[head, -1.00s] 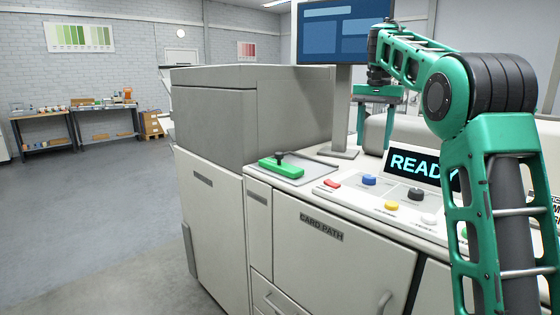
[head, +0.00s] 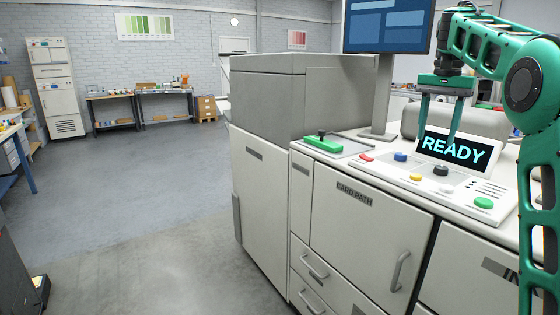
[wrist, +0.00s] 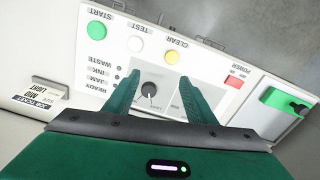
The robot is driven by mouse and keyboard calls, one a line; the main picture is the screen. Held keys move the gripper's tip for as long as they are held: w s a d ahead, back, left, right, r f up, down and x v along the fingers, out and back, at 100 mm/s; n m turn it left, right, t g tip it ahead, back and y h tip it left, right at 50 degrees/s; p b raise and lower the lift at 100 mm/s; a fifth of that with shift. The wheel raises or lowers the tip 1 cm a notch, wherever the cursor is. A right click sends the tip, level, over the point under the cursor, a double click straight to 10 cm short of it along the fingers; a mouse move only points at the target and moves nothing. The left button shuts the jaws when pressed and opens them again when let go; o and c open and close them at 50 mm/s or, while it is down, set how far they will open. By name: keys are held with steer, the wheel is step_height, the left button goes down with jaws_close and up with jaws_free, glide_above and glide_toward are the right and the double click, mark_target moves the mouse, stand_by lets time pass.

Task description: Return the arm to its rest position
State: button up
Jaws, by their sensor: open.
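My gripper (head: 437,124) is open and empty. Its two green fingers point down in front of the READY display (head: 455,150), above the machine's control panel (head: 480,192). In the wrist view my gripper (wrist: 160,79) has its fingers spread over the panel, with a black knob (wrist: 149,92) between them. I cannot tell the exact height above the panel. My green arm (head: 535,150) reaches in from the right side of the head view, bent at a black elbow joint.
The panel carries red, blue, yellow and green (head: 483,203) buttons. A tall grey cabinet (head: 268,110) is further left. The floor (head: 150,200) at left is clear.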

steer(key=shift+n, duration=0.3)
steer(key=s+d+f, duration=0.1)
steer(key=s, duration=0.3)
steer(key=s+d+f, duration=0.1)
steer(key=s+f, duration=0.1)
steer(key=s, duration=0.2)
steer(key=s+d+f, duration=0.1)
steer(key=s+f, duration=0.1)
steer(key=s, duration=0.3)
steer(key=shift+f, duration=0.1)
steer(key=s+a+f, duration=0.1)
steer(key=s+f, duration=0.5)
steer(key=s, duration=0.3)
steer(key=s+a+f+n, duration=0.1)
steer(key=s+f, duration=0.6)
steer(key=s, duration=0.3)
steer(key=s+a+f+n, duration=0.1)
steer(key=s+f, duration=0.6)
steer(key=s, duration=0.2)
steer(key=shift+s+a, duration=0.35)
steer(key=shift+s, duration=0.05)
steer(key=shift+w+f, duration=0.3)
steer(key=shift+w, duration=0.35)
